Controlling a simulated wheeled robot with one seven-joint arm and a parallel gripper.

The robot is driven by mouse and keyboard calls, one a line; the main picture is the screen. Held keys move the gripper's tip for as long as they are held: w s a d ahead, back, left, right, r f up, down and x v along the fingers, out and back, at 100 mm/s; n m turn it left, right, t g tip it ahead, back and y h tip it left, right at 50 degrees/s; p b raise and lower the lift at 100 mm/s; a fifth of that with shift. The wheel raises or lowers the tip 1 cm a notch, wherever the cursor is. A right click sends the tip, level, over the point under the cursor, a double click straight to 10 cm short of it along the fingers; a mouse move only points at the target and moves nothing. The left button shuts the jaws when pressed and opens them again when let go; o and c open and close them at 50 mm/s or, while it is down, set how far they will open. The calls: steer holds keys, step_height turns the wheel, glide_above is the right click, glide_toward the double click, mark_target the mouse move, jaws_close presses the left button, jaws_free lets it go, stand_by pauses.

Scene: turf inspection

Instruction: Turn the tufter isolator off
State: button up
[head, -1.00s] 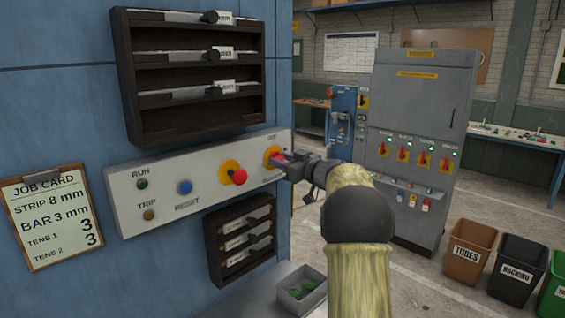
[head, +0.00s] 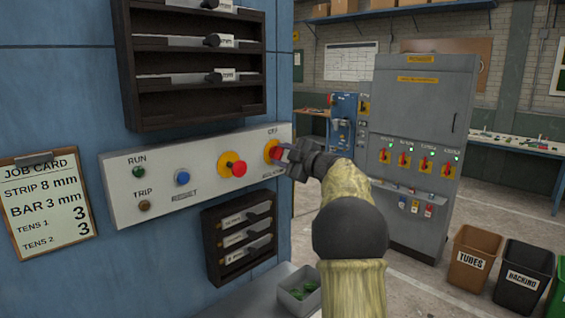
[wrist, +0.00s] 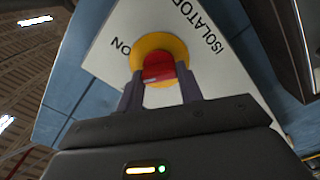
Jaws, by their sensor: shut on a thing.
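The tufter isolator (head: 270,151) is a red handle on a round yellow plate at the right end of the white control panel (head: 120,190), with "OFF" printed above it. In the wrist view its red handle (wrist: 158,67) stands before the yellow plate (wrist: 158,43), between "ON" and "ISOLATOR" lettering. My gripper (head: 287,153) is at the isolator, coming from the right. In the wrist view my gripper (wrist: 159,88) has its two fingers on either side of the red handle, shut on it. The fingers partly hide the handle, and its exact angle is hard to tell.
A red stop button (head: 238,168) on yellow sits left of the isolator. Dark racks (head: 122,60) (head: 210,240) project above and below the panel. A grey cabinet (head: 425,100) with several red-and-yellow switches stands behind, right. Bins (head: 475,262) stand on the floor.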

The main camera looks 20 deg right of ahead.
steer(key=n+b, duration=0.1)
steer(key=n, duration=0.1)
steer(key=n+b, duration=0.1)
steer(key=shift+f+n, duration=0.3)
steer(key=shift+n, duration=0.1)
steer(key=shift+n+b, duration=1.15)
steer(key=shift+n, duration=0.35)
steer(key=o, duration=1)
steer(key=shift+r, duration=0.15)
steer(key=shift+s, duration=0.1)
steer(key=b+v, duration=0.5)
steer(key=v, duration=1.2)
steer(key=shift+s, duration=0.1)
